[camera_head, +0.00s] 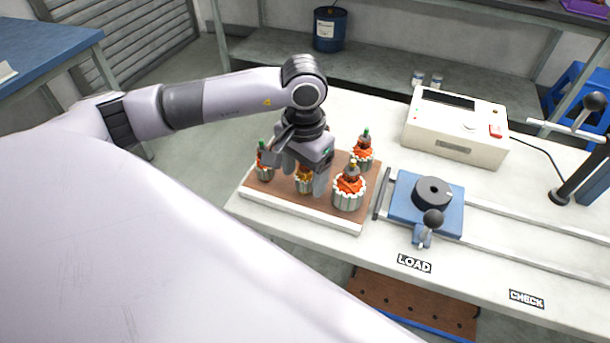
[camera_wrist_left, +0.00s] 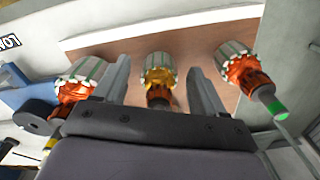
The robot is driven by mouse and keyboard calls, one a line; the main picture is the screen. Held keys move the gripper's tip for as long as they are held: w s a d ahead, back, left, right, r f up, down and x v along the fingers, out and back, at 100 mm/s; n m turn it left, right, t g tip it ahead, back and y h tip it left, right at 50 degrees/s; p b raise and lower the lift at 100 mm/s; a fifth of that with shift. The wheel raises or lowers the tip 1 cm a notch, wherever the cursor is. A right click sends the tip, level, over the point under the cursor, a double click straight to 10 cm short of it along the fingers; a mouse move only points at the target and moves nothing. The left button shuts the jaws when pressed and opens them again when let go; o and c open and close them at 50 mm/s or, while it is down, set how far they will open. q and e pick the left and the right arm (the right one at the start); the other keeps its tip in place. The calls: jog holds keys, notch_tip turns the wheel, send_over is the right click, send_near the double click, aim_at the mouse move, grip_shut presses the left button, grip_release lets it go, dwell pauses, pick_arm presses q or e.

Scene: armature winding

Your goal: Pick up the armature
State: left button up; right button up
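Several armatures with ribbed silver cores and orange windings stand on a brown tray with a white rim (camera_head: 300,217). The middle armature (camera_head: 304,184) is partly hidden by my left gripper (camera_head: 298,181). In the left wrist view this armature (camera_wrist_left: 158,76) shows between the two fingers of my left gripper (camera_wrist_left: 160,70), which are open with gaps on both sides. A front right armature (camera_head: 349,192), a back armature (camera_head: 364,152) and a left armature (camera_head: 264,162) stand around it. My right gripper is not in view.
Right of the tray are a blue fixture (camera_head: 408,212) with a black round part (camera_head: 433,191) and rails. A white tester box (camera_head: 456,127) stands behind. LOAD and CHECK labels mark the table's front. A lever press (camera_head: 580,170) stands at the far right.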

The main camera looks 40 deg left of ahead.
pick_arm(q)
jog(key=c, duration=1.1)
jog(key=shift+r, duration=0.15)
jog(key=shift+c, duration=0.2)
